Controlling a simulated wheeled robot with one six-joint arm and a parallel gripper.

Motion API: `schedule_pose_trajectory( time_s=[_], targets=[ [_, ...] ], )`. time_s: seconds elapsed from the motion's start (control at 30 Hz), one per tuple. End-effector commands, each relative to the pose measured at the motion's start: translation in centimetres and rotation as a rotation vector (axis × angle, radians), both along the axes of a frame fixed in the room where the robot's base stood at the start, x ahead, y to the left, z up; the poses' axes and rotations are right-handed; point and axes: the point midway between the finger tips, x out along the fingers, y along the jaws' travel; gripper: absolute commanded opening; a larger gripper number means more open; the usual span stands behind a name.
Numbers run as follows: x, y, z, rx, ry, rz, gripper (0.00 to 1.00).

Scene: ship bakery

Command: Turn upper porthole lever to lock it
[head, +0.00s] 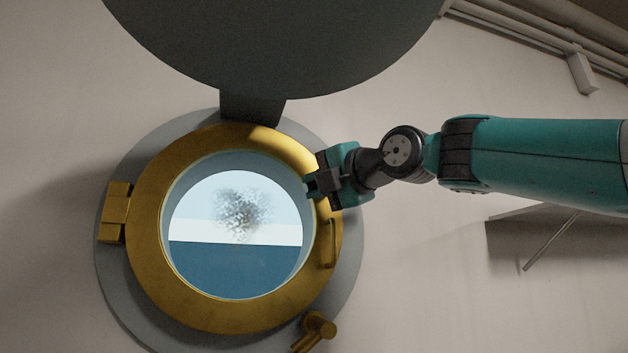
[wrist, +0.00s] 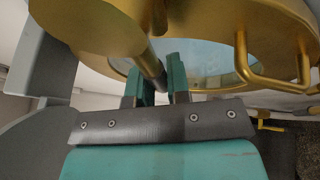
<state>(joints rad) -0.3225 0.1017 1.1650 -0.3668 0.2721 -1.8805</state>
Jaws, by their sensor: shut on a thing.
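The round porthole has a gold ring (head: 148,230) around a glass pane and sits on the wall in the head view. My gripper (head: 322,186) is at the ring's upper right and hides the upper lever there. In the wrist view the upper lever's thick gold hub (wrist: 105,28) is near the top left. Its rod (wrist: 150,64) runs down between the two teal fingers of my gripper (wrist: 158,84), which are shut on it. The exact lock position of the lever cannot be told.
A gold handle (head: 331,243) stands out from the ring's right side, close below my gripper. A lower gold lever (head: 316,326) is at the lower right. A hinge (head: 114,212) is on the left. A large dark round cover (head: 280,45) hangs above the porthole.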

Motion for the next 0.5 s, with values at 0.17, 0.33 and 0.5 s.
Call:
schedule_pose_trajectory(
  time_s=[0.17,0.33,0.5],
  targets=[
    [0.06,-0.16,-0.52,-0.046,-0.006,0.000,0.00],
    [0.08,-0.21,-0.64,-0.064,-0.010,-0.001,0.00],
    [0.08,-0.22,-0.67,-0.067,-0.010,0.000,0.00]
  ],
)
